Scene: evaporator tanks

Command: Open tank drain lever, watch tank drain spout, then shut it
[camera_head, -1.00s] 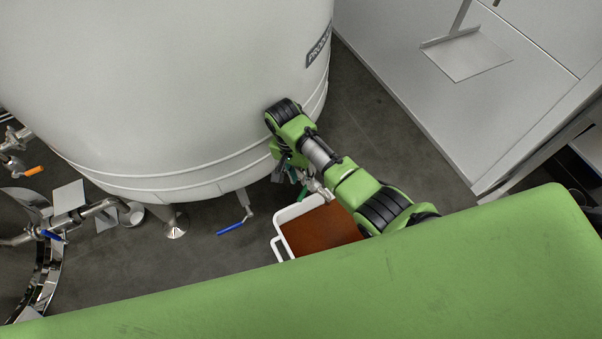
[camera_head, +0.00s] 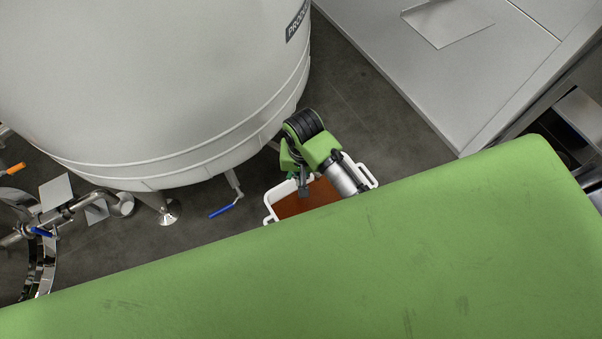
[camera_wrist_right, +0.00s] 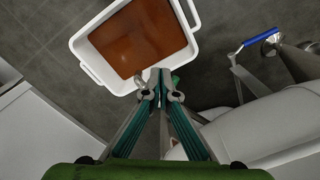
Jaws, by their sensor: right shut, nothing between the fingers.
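The large pale tank (camera_head: 150,80) fills the upper left of the head view. A blue lever (camera_head: 225,210) hangs on a metal fitting below its rim, and also shows at upper right in the right wrist view (camera_wrist_right: 261,37). My right gripper (camera_head: 303,190) points down over a white bin (camera_head: 268,205) holding brown liquid. In the right wrist view its fingers (camera_wrist_right: 158,90) are together and empty, over the bin's edge. A metal pipe piece (camera_wrist_right: 242,72) stands right of the fingers. I cannot make out any falling stream. My left gripper is out of view.
Metal pipes (camera_head: 75,207) with a blue handle (camera_head: 42,232) and an orange handle (camera_head: 14,169) are at the left. A tank foot (camera_head: 168,211) stands on the dark floor. A pale counter (camera_head: 430,75) bounds the right side.

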